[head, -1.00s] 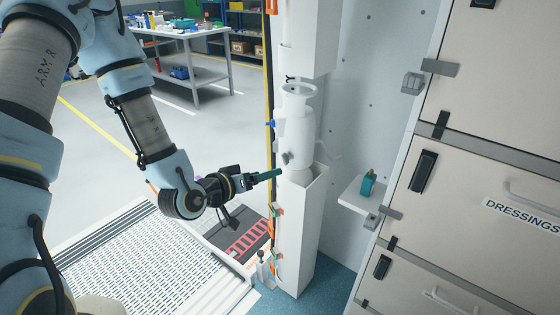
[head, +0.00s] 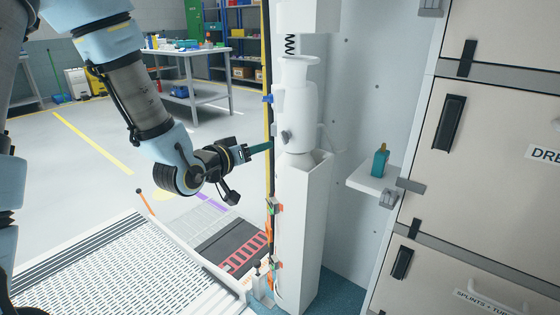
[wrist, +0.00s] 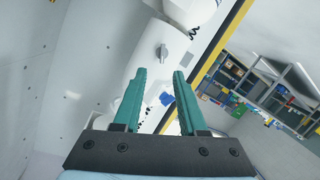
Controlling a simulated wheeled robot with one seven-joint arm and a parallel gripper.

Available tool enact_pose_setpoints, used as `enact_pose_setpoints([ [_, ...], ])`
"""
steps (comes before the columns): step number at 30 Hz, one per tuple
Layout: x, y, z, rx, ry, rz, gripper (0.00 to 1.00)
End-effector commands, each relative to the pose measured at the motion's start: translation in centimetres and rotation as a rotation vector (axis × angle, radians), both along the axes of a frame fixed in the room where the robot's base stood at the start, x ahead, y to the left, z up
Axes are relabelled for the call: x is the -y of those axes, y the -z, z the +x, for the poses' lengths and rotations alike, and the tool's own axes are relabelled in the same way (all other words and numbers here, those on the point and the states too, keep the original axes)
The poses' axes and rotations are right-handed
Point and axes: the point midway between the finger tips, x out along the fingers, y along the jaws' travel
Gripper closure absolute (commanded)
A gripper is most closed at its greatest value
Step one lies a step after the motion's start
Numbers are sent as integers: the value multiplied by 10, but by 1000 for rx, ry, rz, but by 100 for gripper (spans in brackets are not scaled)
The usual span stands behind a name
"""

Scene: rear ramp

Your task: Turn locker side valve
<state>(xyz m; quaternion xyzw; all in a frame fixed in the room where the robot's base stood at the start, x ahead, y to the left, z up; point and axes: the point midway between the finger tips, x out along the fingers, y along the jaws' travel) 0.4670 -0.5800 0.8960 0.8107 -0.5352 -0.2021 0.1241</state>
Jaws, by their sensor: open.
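A white cylinder (head: 299,110) stands upright in a white column beside the lockers. A small grey knob (head: 286,136) sits on its side; the wrist view shows this knob (wrist: 162,51) with a raised bar across it. A blue fitting (head: 267,99) is on the column's left edge, above the knob, and a blue part (wrist: 166,99) shows between my fingers in the wrist view. My gripper (head: 264,147) has teal fingers and is open and empty. Its tips are just left of and slightly below the knob, apparently apart from it.
Beige locker drawers (head: 500,210) with black latches fill the right. A teal bottle (head: 380,160) stands on a small white shelf (head: 366,182). Orange clips (head: 268,228) line the column's lower left edge. A ramp (head: 110,270) lies at lower left; open floor is behind.

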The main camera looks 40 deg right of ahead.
Motion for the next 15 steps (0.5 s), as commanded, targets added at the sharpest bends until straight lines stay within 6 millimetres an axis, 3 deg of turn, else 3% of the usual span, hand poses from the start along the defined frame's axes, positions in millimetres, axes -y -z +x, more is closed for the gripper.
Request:
enact_pose_setpoints([
  [1,2,14,2,12,-5,-12,59],
  [15,8,26,7,62,-51,-128,59],
])
